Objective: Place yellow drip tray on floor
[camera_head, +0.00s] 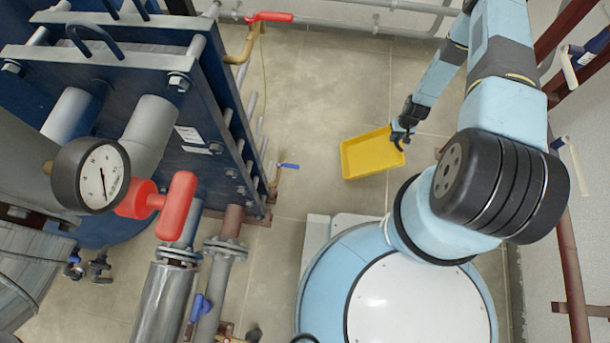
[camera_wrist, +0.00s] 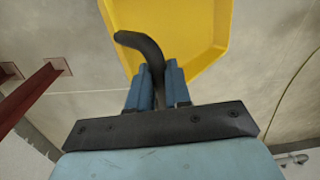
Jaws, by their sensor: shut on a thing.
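The yellow drip tray (camera_head: 371,154) is a shallow rectangular tray, seen from above in the head view, just ahead of my base. My gripper (camera_head: 403,134) is at its right edge. In the wrist view the yellow tray (camera_wrist: 180,30) fills the top middle, beyond the fingers. My gripper's blue fingers (camera_wrist: 158,84) are shut on a dark curved handle (camera_wrist: 140,45) that reaches over the tray's near side. I cannot tell from these views how high the tray is above the floor.
The blue plate exchanger (camera_head: 130,95) stands at the left with pipes, a pressure gauge (camera_head: 92,175) and a red-handled valve (camera_head: 172,207). Dark red posts (camera_head: 566,240) stand at the right. Pipes run along the back wall. The tiled floor (camera_head: 310,110) around the tray is bare.

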